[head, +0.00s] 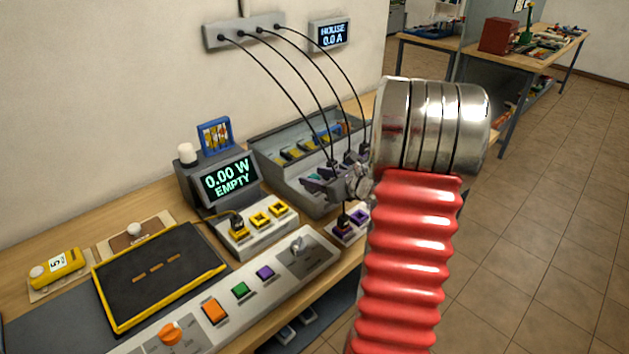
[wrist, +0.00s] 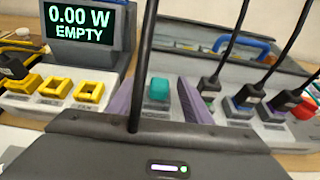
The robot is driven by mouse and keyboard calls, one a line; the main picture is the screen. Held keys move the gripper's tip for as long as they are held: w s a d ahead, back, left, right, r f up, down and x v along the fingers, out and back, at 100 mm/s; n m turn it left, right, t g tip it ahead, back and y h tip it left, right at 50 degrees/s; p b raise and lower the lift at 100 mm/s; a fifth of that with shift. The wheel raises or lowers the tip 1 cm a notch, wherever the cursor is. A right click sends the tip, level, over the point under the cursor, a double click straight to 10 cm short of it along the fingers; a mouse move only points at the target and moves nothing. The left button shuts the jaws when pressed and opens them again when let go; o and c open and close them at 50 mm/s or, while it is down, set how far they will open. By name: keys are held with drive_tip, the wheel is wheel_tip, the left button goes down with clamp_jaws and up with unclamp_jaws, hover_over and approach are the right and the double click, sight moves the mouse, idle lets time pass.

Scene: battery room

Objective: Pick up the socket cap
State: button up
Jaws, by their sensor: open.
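A small teal block, which looks like the socket cap (wrist: 158,88), sits on a pale grey socket block in the wrist view. My gripper (wrist: 161,95) is open, with a purple finger on each side of the cap and a gap on both sides. The cap appears beyond or between the fingertips; its exact depth and contact are hard to tell. A black cable crosses the wrist view just left of the cap. In the head view my arm hides part of the sockets and the gripper, and I cannot make out the cap clearly.
Black cables hang from a wall strip (head: 244,32) to plugs on the sockets, several close to my gripper. A yellow-socket block (wrist: 60,92) and a display reading EMPTY (wrist: 80,22) stand to the left. A grey open case (head: 265,140) lies behind. A control panel (head: 215,340) lines the bench front.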

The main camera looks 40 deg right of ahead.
drive_tip(key=shift+x, duration=2.65)
drive_tip(key=shift+s, duration=0.1)
drive_tip(key=shift+c, duration=0.3)
drive_tip(key=c, duration=1)
